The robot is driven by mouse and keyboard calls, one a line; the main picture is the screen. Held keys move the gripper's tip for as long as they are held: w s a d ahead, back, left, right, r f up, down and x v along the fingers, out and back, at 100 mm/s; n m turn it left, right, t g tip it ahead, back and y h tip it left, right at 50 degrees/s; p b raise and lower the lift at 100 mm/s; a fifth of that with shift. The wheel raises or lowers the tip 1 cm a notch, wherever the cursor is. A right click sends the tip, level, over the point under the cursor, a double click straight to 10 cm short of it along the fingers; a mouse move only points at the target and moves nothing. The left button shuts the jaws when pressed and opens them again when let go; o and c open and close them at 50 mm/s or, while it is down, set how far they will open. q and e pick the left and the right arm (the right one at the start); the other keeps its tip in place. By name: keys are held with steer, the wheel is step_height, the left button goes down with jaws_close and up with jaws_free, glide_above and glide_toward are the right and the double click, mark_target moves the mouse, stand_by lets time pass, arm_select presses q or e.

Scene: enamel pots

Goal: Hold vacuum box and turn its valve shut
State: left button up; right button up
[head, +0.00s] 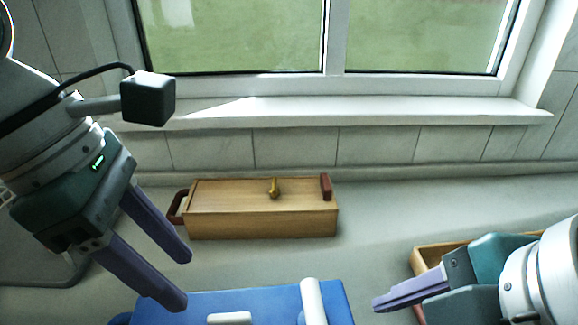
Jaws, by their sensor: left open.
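A wooden box (260,222) stands on the counter below the window. It has a brass knob or lever (274,188) on its lid and red-brown handles at both ends. A blue box-like thing (270,302) with white bar-shaped parts (312,302) is cut off by the bottom edge. I cannot tell for sure which of the two is the vacuum box. My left gripper (184,279) is open and empty, left of the blue thing and in front of the wooden box. My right gripper (378,304) points left, right of the blue thing; its fingers overlap in view.
A wooden tray or crate (425,258) lies at the right, partly hidden by my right gripper. A window sill (340,110) and tiled wall bound the counter at the back. The counter (400,215) is clear right of the wooden box.

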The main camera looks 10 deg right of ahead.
mark_target(313, 285)
steer(key=w+a+r+n, duration=0.35)
steer(key=w+n, duration=0.25)
steer(key=n, duration=1.2)
steer(key=x, duration=0.8)
steer(key=shift+w+d+f, duration=0.2)
steer(key=shift+d+f, duration=0.15)
steer(key=shift+f, duration=0.05)
jaws_close()
